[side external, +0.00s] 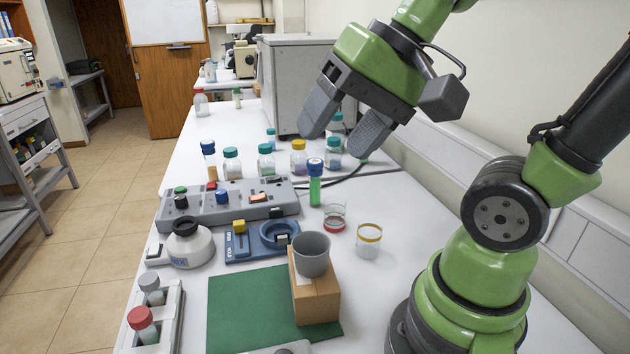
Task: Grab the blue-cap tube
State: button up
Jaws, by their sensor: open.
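A tube with a blue cap and green contents (315,186) stands upright on the white bench, just right of the grey rack block. A second blue-capped tube, with orange contents at its bottom (209,162), stands further left behind that block. My gripper (344,130) is open and empty, with its two grey fingers spread and pointing down. It hangs above and slightly right of the green tube in the picture, apart from it. The fingers partly hide the bottles behind them.
Several capped bottles (265,161) stand in a row behind the grey block (228,204). A glass jar (368,243) and a small red-based dish (334,220) stand right of the green tube. A grey cup (311,254) sits on a cardboard box (315,297) in front.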

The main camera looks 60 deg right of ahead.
jog(key=w+d+f+m+y, duration=0.3)
jog(key=w+d+m, duration=0.1)
jog(key=w+m, duration=0.35)
jog(key=m+t+h, duration=0.5)
jog(key=m+t, duration=0.3)
jog(key=m, duration=1.3)
send_near(315, 175)
jog(key=w+d+f, duration=0.2)
jog(key=x, duration=0.8)
jog(key=shift+w+a+r, duration=0.1)
jog(key=shift+w+a, duration=0.15)
jog(key=shift+w, duration=0.2)
jog(key=shift+c, duration=0.2)
jog(key=c, duration=0.9)
